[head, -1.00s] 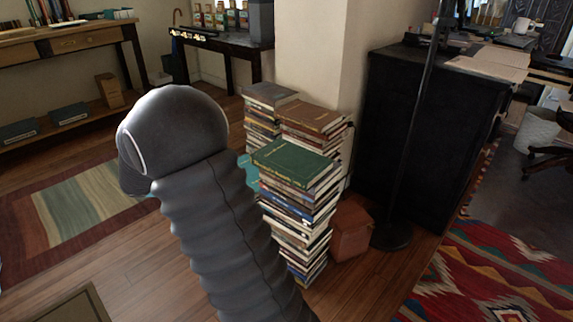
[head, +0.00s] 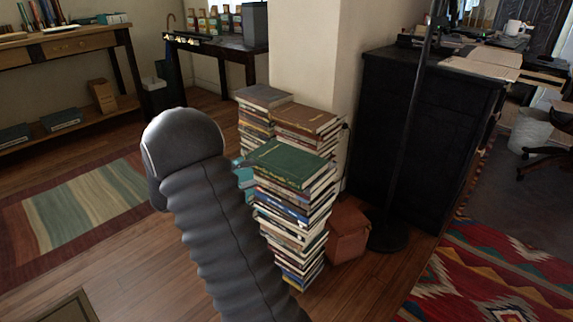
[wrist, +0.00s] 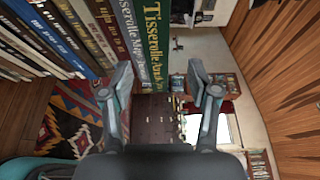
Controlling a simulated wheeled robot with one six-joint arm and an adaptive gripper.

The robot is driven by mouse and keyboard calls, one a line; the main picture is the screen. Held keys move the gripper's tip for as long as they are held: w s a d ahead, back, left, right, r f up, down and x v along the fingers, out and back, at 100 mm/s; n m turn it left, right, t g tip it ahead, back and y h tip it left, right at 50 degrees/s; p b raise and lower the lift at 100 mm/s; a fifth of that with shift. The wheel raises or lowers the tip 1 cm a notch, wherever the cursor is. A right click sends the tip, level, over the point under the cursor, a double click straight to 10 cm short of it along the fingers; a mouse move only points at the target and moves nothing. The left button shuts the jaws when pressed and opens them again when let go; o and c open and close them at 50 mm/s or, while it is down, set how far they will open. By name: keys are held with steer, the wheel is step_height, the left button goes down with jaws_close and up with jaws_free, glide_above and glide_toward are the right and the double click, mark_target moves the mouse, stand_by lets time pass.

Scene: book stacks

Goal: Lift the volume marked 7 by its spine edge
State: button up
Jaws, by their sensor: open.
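My gripper (wrist: 160,75) shows in the wrist view with its two fingers spread wide and nothing held. Book spines fill the upper left of that view, turned on their side. A green spine (wrist: 152,45) lettered "Tisserolle An…" appears between the fingertips; how far off it is, I cannot tell. A grey-blue spine (wrist: 127,35) lettered "Tisserolle Map…" lies beside it. I cannot read a 7 on any spine. In the head view a green book (head: 287,165) lies flat on top of the tall front stack (head: 290,225). My gripper is hidden in the head view.
Two more book stacks (head: 308,120) (head: 262,98) stand behind, near the wall corner. A brown box (head: 347,232) sits right of the front stack, by a black cabinet (head: 425,130) and a dark floor stand (head: 388,237).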

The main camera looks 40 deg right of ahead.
mark_target(266, 171)
steer(key=x, duration=0.3)
steer(key=b+x, duration=0.1)
steer(key=x, duration=0.1)
steer(key=shift+s+a+f, duration=0.1)
steer(key=shift+s+f, duration=0.05)
steer(key=shift+f, duration=0.15)
steer(key=shift+s+d, duration=0.1)
steer(key=shift+d, duration=0.25)
steer(key=shift+r, duration=0.15)
jaws_close()
